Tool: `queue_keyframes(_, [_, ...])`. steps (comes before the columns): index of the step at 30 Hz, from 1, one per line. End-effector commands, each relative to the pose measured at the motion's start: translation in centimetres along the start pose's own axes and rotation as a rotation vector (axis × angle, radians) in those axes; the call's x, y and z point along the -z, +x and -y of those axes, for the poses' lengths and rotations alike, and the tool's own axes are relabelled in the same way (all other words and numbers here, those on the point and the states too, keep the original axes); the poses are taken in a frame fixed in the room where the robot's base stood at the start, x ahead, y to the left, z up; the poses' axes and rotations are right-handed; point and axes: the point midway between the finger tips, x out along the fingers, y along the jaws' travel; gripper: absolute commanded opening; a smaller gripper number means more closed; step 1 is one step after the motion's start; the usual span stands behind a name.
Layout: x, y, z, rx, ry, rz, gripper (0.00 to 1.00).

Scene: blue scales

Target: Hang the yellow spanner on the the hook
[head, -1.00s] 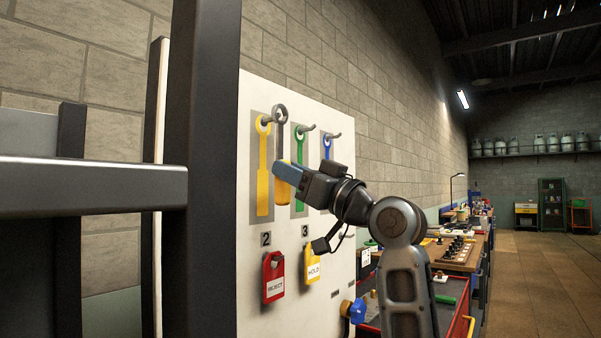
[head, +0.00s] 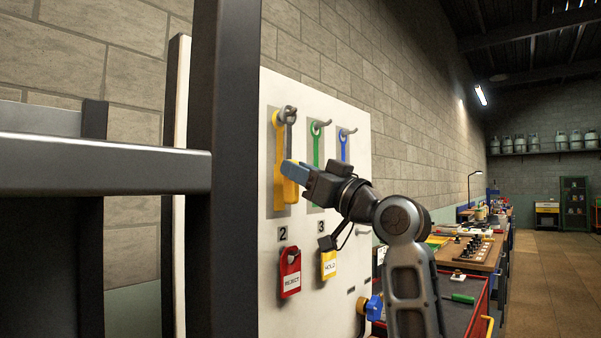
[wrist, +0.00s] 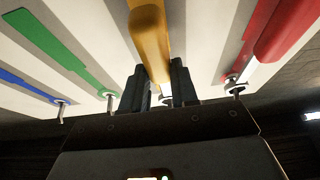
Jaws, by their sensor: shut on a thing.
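My gripper (head: 292,172) is shut on the yellow spanner's handle (head: 291,191), in front of the tool board. The handle also shows between the fingers (wrist: 160,88) in the wrist view (wrist: 149,35). The spanner stands upright, with its grey ring end (head: 289,114) at the top. The ring overlaps the hook (head: 281,115) above the yellow painted outline (head: 278,160). I cannot tell whether the ring is around the hook or only in front of it. The fingers hide the middle of the spanner.
Hooks stick out above the green outline (head: 315,160) and the blue outline (head: 343,147). A red REJECT tag (head: 290,272) and a yellow HOLD tag (head: 328,264) hang below. A red spanner (wrist: 288,32) shows in the wrist view. A bench (head: 470,250) stands right.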

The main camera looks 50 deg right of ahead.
Motion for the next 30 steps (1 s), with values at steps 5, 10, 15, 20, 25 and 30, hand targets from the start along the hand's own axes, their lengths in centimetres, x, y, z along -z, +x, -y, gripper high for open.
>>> queue_keyframes(5, [0.04, -0.01, 0.01, 0.0, 0.0, -0.001, 0.3])
queue_keyframes(10, [0.03, -0.01, 0.0, 0.0, 0.0, -0.001, 0.47])
queue_keyframes(15, [0.02, -0.01, 0.0, 0.0, 0.0, 0.0, 0.58])
queue_keyframes(20, [-0.04, -0.01, -0.01, 0.0, 0.0, 0.001, 0.58])
queue_keyframes(25, [-0.03, -0.01, -0.01, 0.0, 0.0, 0.001, 0.58])
queue_keyframes(30, [-0.02, -0.01, 0.0, 0.0, 0.0, 0.0, 0.58])
